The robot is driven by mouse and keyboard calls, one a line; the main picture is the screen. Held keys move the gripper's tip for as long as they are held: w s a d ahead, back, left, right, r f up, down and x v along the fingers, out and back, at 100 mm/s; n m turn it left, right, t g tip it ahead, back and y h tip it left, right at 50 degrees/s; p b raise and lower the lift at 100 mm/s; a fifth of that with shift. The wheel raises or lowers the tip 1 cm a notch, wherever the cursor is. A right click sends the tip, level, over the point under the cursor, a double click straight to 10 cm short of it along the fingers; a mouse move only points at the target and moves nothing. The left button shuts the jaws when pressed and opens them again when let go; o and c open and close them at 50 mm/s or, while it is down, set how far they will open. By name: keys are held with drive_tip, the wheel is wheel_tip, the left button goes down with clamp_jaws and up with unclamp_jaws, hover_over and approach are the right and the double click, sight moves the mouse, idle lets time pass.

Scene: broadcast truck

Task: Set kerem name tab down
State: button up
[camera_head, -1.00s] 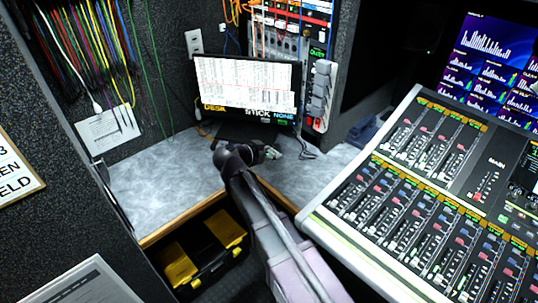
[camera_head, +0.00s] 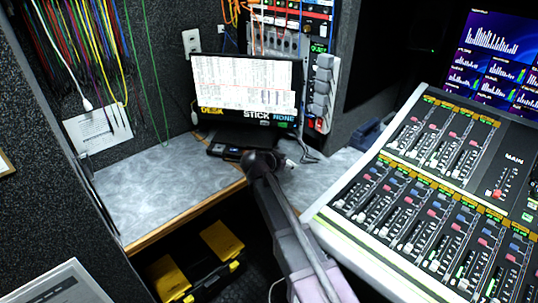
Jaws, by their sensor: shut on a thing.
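My gripper (camera_head: 284,162) is at the far end of my arm, low over the grey desk just in front of the monitor. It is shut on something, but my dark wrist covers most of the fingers. I cannot make out the kerem name tab itself; what I hold is too small and hidden to read. A small pale bit shows by the fingertips. Whether it touches the desk (camera_head: 165,186) I cannot tell.
The monitor (camera_head: 246,85) has labels reading DESK, STICK and NONE along its lower edge. A flat dark item (camera_head: 224,151) lies left of my wrist. The mixing console (camera_head: 420,190) fills the right. A black and yellow toolbox (camera_head: 205,280) is below. The desk's left part is clear.

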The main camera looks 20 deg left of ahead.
drive_tip(key=shift+f, duration=0.15)
drive_tip(key=b, duration=0.6)
hover_over(293, 184)
drive_tip(key=s+a, duration=0.1)
drive_tip(key=s, duration=0.2)
wheel_tip(293, 184, down, 6)
drive_tip(key=shift+a, duration=0.1)
drive_tip(key=shift+f+b, duration=1.85)
drive_tip(key=shift+b, duration=0.15)
drive_tip(key=shift+f, duration=0.15)
drive_tip(key=o, duration=0.9)
drive_tip(key=shift+c, duration=0.2)
